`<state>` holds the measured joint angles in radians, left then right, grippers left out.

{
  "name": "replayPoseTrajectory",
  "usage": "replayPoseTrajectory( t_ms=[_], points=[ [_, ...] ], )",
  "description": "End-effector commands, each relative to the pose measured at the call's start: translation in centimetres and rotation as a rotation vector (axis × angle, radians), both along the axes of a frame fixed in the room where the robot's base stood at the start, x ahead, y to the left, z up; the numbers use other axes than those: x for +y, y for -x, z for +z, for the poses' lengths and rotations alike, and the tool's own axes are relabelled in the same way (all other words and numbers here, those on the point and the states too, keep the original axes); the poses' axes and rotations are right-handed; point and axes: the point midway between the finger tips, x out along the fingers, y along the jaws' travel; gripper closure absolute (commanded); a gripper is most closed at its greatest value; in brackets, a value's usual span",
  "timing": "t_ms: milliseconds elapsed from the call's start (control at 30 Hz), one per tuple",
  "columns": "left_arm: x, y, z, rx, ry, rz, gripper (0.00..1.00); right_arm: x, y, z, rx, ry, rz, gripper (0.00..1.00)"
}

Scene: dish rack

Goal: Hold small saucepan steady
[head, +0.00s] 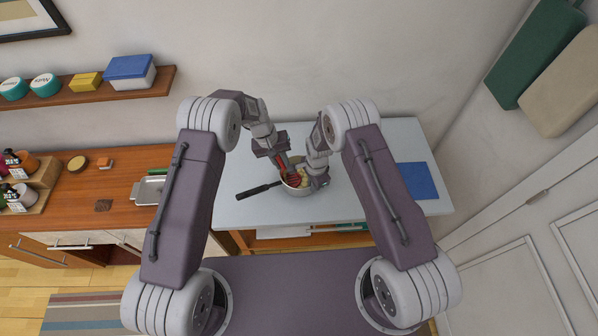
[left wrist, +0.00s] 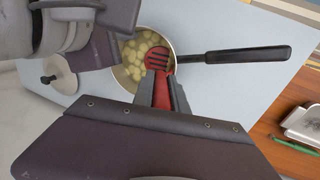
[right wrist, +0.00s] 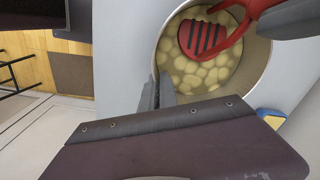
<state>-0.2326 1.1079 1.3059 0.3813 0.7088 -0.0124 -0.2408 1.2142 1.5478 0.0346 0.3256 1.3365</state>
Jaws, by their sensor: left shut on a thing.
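The small saucepan (head: 291,191) stands on the pale counter with its black handle (head: 258,190) pointing left. Pale, rounded potato-like pieces (right wrist: 205,78) lie in liquid inside it. My left gripper (left wrist: 160,88) is shut on a red slotted masher (left wrist: 158,60), whose head is inside the pan. The masher also shows in the right wrist view (right wrist: 205,37). My right gripper (right wrist: 158,92) is at the pan's rim, with its fingers close together on either side of the wall. In the head view, my right gripper (head: 314,181) covers part of the pan's right side.
A round lid with a dark knob (left wrist: 58,75) lies near the pan. A blue mat (head: 416,181) lies at the counter's right. A blue and yellow sponge (right wrist: 271,117) is beside the pan. A metal tray (head: 149,190) is on the wooden counter at left. The counter's front left is clear.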

Motion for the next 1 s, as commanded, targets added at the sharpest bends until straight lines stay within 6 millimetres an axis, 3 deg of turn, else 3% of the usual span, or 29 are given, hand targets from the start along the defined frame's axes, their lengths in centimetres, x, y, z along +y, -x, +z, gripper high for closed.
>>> replayPoseTrajectory(
  t_ms=[233, 600, 900, 1000],
  points=[
    [-0.3, 0.1, 0.1, 0.001, -0.001, -0.002, 1.00, -0.1, 0.1, -0.1, 0.003, 0.001, 0.000, 1.00],
    [-5.1, 0.8, 1.3, 0.000, 0.002, -0.003, 1.00, 0.0, 0.1, -0.1, 0.002, 0.001, 0.002, 1.00],
    [-5.5, 0.8, 1.6, -0.001, 0.006, -0.004, 1.00, 0.3, -0.1, 0.0, -0.005, -0.002, 0.008, 1.00],
    [-5.3, -0.1, 1.7, -0.005, 0.008, -0.003, 1.00, 0.3, -0.1, 0.0, -0.006, -0.001, 0.009, 1.00]
  ],
)
